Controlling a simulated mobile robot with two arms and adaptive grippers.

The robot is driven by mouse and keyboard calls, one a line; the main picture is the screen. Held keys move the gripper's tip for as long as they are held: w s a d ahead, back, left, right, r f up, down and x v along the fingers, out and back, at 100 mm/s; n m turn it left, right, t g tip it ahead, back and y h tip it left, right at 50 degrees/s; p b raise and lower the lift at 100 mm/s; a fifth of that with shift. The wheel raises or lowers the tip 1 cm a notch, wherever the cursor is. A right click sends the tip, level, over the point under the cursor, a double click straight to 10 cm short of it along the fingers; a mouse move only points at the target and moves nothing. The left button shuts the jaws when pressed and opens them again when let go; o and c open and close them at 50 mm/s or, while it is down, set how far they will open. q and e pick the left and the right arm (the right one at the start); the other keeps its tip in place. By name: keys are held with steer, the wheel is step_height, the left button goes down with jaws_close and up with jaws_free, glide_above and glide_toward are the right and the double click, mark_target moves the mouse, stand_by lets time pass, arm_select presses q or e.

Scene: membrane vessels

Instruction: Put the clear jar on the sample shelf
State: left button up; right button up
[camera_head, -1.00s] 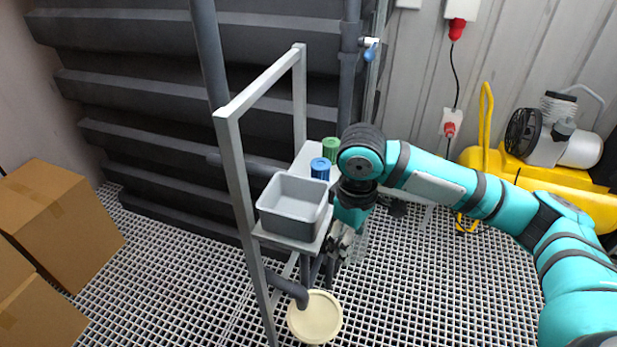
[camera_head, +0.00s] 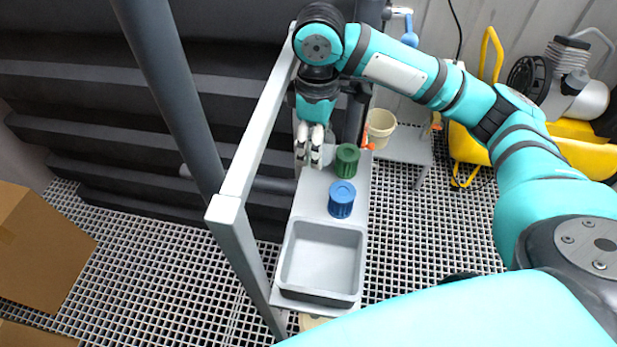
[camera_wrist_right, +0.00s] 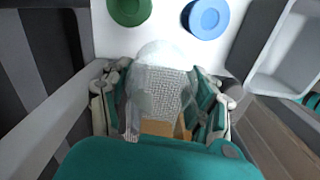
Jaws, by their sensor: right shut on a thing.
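My right gripper (camera_head: 310,148) hangs over the far end of the pale sample shelf (camera_head: 312,198). It is shut on the clear jar, which shows between the fingers in the right wrist view (camera_wrist_right: 160,85). The jar is see-through, and the floor grating shows through it. In that view its rounded end overlaps the shelf's edge. I cannot tell whether it touches the shelf. In the head view the jar is hard to make out. A green-lidded jar (camera_head: 347,160) and a blue-lidded jar (camera_head: 341,198) stand on the shelf. My left gripper is not in view.
A grey open bin (camera_head: 322,262) stands at the shelf's near end. A pale frame post and bar (camera_head: 252,150) run along the shelf's left side. A cream pot (camera_head: 380,127) stands on a small stand (camera_head: 405,146) behind. Yellow equipment (camera_head: 585,157) is at the right.

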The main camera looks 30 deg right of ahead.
steer(key=shift+f, duration=0.45)
steer(key=p, duration=0.1)
glide_above(317, 188)
steer(key=f, duration=0.2)
steer(key=s+f, duration=0.1)
steer(key=f, duration=0.1)
steer(key=shift+f, duration=0.1)
steer(key=shift+w+f+p, duration=0.15)
steer(key=shift+w+f, duration=0.1)
steer(key=shift+f, duration=0.4)
steer(key=shift+w+f+p, duration=0.15)
steer(key=shift+w+f, duration=0.05)
steer(key=shift+f, duration=1.2)
steer(key=o, duration=0.9)
steer(key=shift+f, duration=0.15)
steer(key=shift+c, duration=0.2)
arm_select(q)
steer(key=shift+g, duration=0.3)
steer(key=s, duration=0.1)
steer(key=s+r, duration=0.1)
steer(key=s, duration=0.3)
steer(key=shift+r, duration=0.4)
arm_select(e)
steer(key=o, duration=0.3)
